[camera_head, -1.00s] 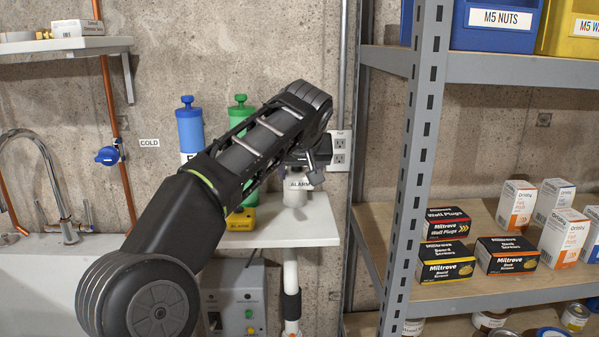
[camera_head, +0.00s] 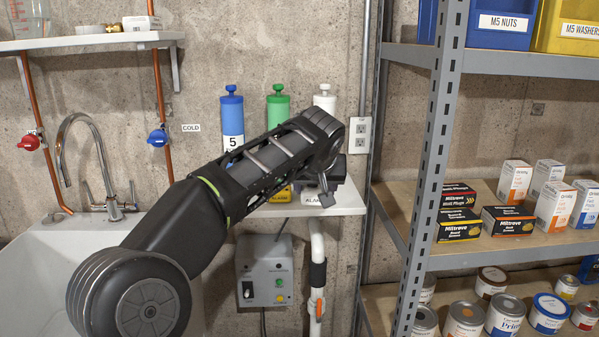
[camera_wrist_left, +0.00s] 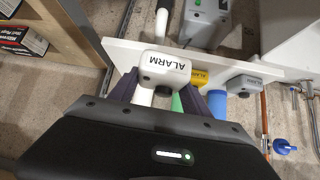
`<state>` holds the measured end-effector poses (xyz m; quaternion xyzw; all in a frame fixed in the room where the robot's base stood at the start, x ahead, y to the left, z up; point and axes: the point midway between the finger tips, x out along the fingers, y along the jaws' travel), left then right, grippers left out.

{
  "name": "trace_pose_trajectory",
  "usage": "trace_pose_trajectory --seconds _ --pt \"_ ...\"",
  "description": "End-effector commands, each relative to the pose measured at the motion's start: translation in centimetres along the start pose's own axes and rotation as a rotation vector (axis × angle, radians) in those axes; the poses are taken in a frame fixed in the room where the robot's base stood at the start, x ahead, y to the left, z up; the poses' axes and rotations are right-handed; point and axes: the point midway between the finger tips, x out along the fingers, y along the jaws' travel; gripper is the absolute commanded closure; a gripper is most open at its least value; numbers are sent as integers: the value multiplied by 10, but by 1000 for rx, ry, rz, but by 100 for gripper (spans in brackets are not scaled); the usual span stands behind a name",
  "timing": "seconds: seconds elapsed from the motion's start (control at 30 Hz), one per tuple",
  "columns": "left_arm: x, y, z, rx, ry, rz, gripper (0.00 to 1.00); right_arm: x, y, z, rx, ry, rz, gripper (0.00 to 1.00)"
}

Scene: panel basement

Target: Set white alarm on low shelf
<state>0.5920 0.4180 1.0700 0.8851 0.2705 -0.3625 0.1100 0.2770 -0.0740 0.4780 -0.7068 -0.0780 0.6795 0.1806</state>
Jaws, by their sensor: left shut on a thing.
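The white alarm (camera_wrist_left: 165,68) is a small block lettered ALARM, held between the fingers of my left gripper (camera_wrist_left: 165,95) in the left wrist view. In the head view the gripper (camera_head: 322,185) is over the right part of the low white wall shelf (camera_head: 350,200). The alarm's lettered face (camera_head: 318,200) shows just below the gripper; the rest is hidden. I cannot tell whether it touches the shelf. A yellow alarm (camera_wrist_left: 201,77) and a grey alarm (camera_wrist_left: 245,84) stand on the shelf beside it. My right gripper is out of view.
Blue (camera_head: 232,115), green (camera_head: 278,106) and white (camera_head: 325,100) pump bottles stand at the shelf's back. A metal rack (camera_head: 433,150) with boxes and cans is close on the right. A sink (camera_head: 60,265) is at left, and a higher shelf (camera_head: 90,41) above it.

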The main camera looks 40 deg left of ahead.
Motion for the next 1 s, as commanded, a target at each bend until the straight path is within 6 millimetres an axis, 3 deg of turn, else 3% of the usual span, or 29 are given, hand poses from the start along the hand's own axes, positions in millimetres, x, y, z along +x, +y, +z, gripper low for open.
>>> trace_pose_trajectory --seconds 0.37,0.47,0.6,0.7,0.8,1.0 --pt "34 70 79 146 2 139 97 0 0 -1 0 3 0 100" --pt "40 91 112 200 4 191 97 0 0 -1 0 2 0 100" --pt "44 123 176 294 9 282 97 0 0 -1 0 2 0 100" --pt "43 141 220 354 10 347 97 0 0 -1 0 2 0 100" --pt "40 150 250 392 5 393 97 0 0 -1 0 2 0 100" --pt "37 156 271 415 -1 426 97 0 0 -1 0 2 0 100"
